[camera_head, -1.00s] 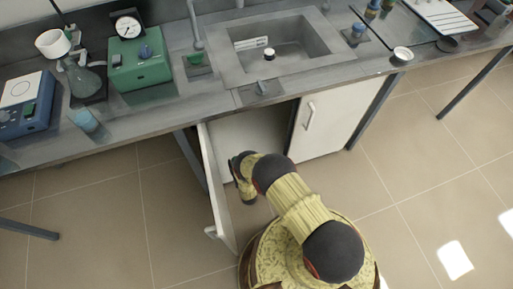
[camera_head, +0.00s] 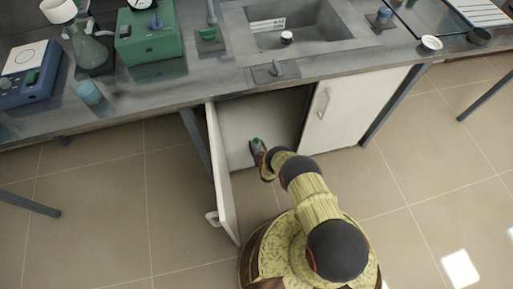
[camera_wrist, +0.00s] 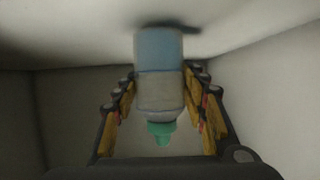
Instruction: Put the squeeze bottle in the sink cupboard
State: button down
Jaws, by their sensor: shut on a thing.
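The squeeze bottle (camera_wrist: 160,88) has a translucent bluish body and a green cap. In the wrist view it stands between the fingers of my gripper (camera_wrist: 163,100), which is shut on it. Its base is at a pale surface with a dark shadow beside it; I cannot tell whether they touch. In the head view my gripper (camera_head: 259,153) is at the opening of the sink cupboard (camera_head: 264,115), with the green cap showing above it. The cupboard's left door (camera_head: 222,170) stands open and its right door (camera_head: 347,108) is shut. The arm hides part of the interior.
The sink (camera_head: 292,32) is set in the grey counter (camera_head: 180,85) above the cupboard. A green device (camera_head: 148,38), a flask (camera_head: 92,52) and a blue beaker (camera_head: 88,92) stand on the counter to the left. The open door borders my arm's left side. The tiled floor is clear to the right.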

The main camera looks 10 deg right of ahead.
jog(key=shift+f, duration=0.7)
jog(key=shift+r, duration=0.1)
jog(key=c, duration=1)
grip_release()
jog(key=p+v, duration=0.5)
jog(key=v, duration=0.7)
